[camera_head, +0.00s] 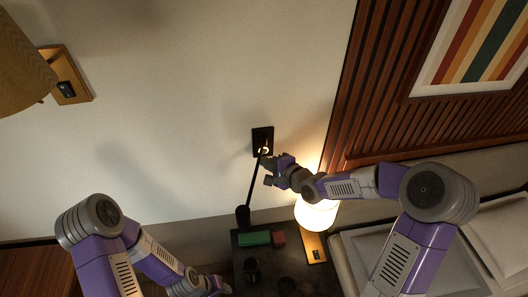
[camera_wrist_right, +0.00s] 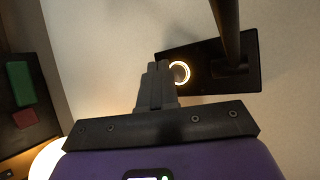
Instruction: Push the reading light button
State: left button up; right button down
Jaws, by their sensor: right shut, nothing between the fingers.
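The reading light has a black wall plate (camera_head: 263,135) with a glowing ring button (camera_head: 265,150) low on it. A thin dark arm runs down from the plate to a dark lamp head (camera_head: 243,215). In the right wrist view the ring (camera_wrist_right: 180,73) glows on the black plate (camera_wrist_right: 215,85). My right gripper (camera_head: 267,163) is shut and empty, with its fingers pointing at the plate. In the right wrist view its fingertips (camera_wrist_right: 158,68) appear just left of the ring; I cannot tell whether they touch it. My left gripper (camera_head: 217,286) is low in the head view, its jaws unclear.
A lit lamp (camera_head: 316,214) stands below my right forearm. A dark bedside table holds a green box (camera_head: 255,239) and a red box (camera_head: 279,238). A bed with pillows is at right. A wooden wall fixture (camera_head: 70,80) is at upper left. The wall between is clear.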

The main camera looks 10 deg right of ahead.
jog(key=shift+s, duration=2.55)
jog(key=s+a+f+n+g+h+b, duration=0.1)
jog(key=s+f+n+g+b, duration=0.3)
jog(key=f, duration=0.9)
jog(key=s+a+f+n+g+h+b, duration=0.15)
jog(key=s+f+b, duration=0.3)
jog(key=f, duration=0.85)
jog(key=s+d+f+n+g+b, duration=0.1)
jog(key=s+f+n+g+b, duration=0.3)
jog(key=s+f, duration=1.1)
jog(key=shift+f+n+g, duration=0.25)
jog(key=shift+n+g, duration=0.7)
jog(key=shift+n, duration=0.3)
jog(key=shift+d+h, duration=0.1)
jog(key=shift+h, duration=0.15)
